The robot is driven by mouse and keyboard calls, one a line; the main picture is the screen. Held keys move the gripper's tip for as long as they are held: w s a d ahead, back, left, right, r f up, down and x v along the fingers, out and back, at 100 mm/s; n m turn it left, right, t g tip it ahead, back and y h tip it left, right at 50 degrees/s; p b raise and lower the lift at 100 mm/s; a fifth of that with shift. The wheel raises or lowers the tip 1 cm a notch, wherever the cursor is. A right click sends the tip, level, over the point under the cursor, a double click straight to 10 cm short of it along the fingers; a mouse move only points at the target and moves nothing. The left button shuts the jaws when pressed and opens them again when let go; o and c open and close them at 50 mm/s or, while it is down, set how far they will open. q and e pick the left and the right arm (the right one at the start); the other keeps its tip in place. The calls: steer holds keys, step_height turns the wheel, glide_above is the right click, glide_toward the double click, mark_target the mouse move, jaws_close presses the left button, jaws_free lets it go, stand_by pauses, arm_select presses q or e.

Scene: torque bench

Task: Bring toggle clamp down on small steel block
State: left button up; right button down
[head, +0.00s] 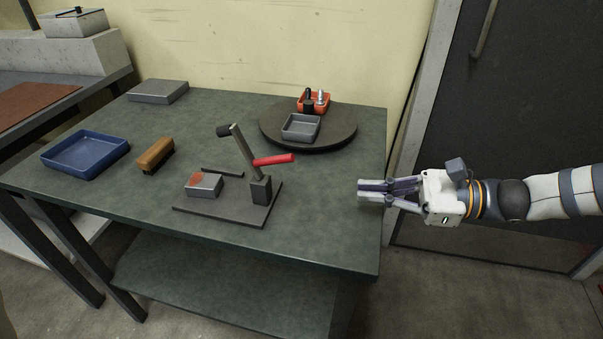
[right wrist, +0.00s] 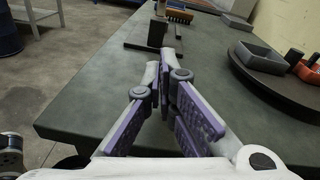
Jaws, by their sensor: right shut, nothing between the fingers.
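The toggle clamp (head: 261,190) stands on a dark base plate (head: 234,217) in the middle of the bench. Its arm with a black tip (head: 223,131) is raised and leans up to the left, and its red handle (head: 273,160) points right. The small steel block (head: 204,185), with a reddish patch on top, lies on the plate left of the clamp post. My right gripper (head: 373,192) is shut and empty at the bench's right edge, well right of the handle. In the right wrist view its fingers (right wrist: 167,62) meet in front of the clamp base. My left gripper is not in view.
A dark round turntable (head: 341,137) at the back right bears a grey tray (head: 300,127) and an orange bin (head: 322,101). A brush (head: 156,153), a blue tray (head: 84,153) and a grey slab (head: 158,92) lie to the left. The bench front right is clear.

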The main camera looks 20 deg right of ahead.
mark_target(318, 210)
steer(key=b+x, duration=0.1)
steer(key=x, duration=0.2)
steer(key=b+x, duration=0.1)
steer(key=x, duration=0.2)
steer(key=f+b+x, duration=0.1)
steer(key=b+x, duration=0.1)
steer(key=x, duration=0.1)
steer(key=shift+w+a+r, duration=0.15)
steer(key=shift+a, duration=0.2)
steer(key=shift+w+a+r, duration=0.15)
steer(key=shift+a, duration=0.2)
steer(key=r, duration=0.1)
steer(key=r+p, duration=0.1)
steer(key=r, duration=0.1)
steer(key=shift+a+r, duration=0.25)
steer(key=shift+a, duration=0.15)
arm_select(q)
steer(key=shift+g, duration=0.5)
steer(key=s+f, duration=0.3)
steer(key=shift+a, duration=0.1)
arm_select(e)
steer(key=shift+a+r, duration=0.2)
steer(key=shift+r, duration=0.1)
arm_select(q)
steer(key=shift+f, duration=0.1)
arm_select(e)
steer(key=shift+w, duration=0.15)
